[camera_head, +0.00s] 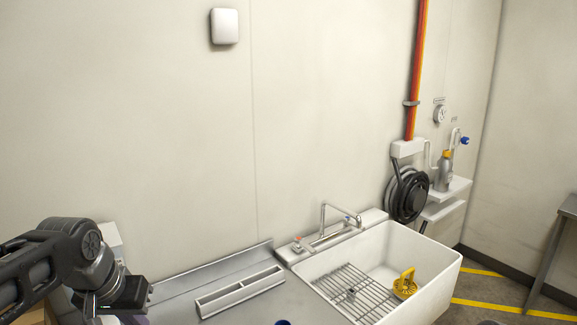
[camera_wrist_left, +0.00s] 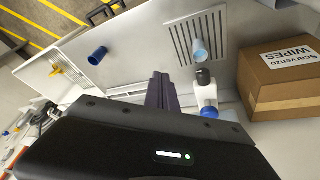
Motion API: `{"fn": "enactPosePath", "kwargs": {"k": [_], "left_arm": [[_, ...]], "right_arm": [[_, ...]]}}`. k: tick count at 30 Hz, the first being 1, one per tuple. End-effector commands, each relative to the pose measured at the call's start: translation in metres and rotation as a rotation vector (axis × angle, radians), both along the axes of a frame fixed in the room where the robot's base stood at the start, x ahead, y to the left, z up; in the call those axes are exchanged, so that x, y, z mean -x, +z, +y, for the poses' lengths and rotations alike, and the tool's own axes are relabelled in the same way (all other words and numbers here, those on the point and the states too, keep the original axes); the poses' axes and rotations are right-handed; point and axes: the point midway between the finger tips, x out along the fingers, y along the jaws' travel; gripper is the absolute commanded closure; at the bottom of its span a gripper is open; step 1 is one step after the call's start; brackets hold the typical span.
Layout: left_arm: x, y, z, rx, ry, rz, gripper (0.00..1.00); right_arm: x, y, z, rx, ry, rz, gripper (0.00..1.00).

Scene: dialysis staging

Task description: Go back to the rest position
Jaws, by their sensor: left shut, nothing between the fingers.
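My left arm comes in at the lower left of the head view, its wrist above the left end of the steel counter (camera_head: 172,283). My left gripper (camera_wrist_left: 161,82) shows in the left wrist view, its dark purple fingers together with nothing between them. The fingers are over the counter, between a blue cup (camera_wrist_left: 98,53) and a white bottle-like item (camera_wrist_left: 206,92) with a dark neck. In the head view the fingers are mostly cut off by the bottom edge. My right gripper is in neither view.
A white sink (camera_head: 440,280) with a wire rack (camera_head: 352,292) and a yellow item (camera_head: 405,284) stands right of the counter. A slotted tray (camera_head: 240,289) lies on the counter. A cardboard wipes box (camera_wrist_left: 280,78) is right in the wrist view. A hose reel (camera_head: 407,196) hangs on the wall.

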Motion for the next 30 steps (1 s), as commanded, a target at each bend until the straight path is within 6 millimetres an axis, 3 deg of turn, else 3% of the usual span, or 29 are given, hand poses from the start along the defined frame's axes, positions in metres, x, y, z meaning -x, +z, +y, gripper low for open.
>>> {"fn": "enactPosePath", "kwargs": {"k": [5, 8, 11, 14, 17, 22, 24, 27, 30], "left_arm": [[-0.019, -0.065, -0.028, 0.055, -0.042, 0.041, 1.00], [-0.026, -0.114, -0.052, 0.099, -0.065, 0.067, 1.00], [-0.024, -0.180, -0.083, 0.157, -0.084, 0.106, 1.00], [-0.007, -0.251, -0.117, 0.220, -0.087, 0.151, 1.00], [0.021, -0.312, -0.147, 0.271, -0.074, 0.193, 1.00], [0.102, -0.403, -0.189, 0.324, -0.026, 0.277, 1.00], [0.137, -0.428, -0.199, 0.331, -0.003, 0.305, 1.00], [0.176, -0.449, -0.206, 0.328, 0.022, 0.335, 1.00], [0.198, -0.459, -0.209, 0.322, 0.037, 0.347, 1.00]], "right_arm": [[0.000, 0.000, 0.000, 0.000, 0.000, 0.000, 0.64], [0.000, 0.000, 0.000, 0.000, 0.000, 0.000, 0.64], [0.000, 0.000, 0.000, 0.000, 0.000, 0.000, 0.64], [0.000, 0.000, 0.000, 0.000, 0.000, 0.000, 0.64], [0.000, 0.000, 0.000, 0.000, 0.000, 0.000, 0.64], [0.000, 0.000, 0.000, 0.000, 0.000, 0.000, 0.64], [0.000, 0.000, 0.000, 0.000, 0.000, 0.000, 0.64], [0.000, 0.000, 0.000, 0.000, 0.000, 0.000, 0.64], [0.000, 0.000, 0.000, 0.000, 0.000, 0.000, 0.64]]}}
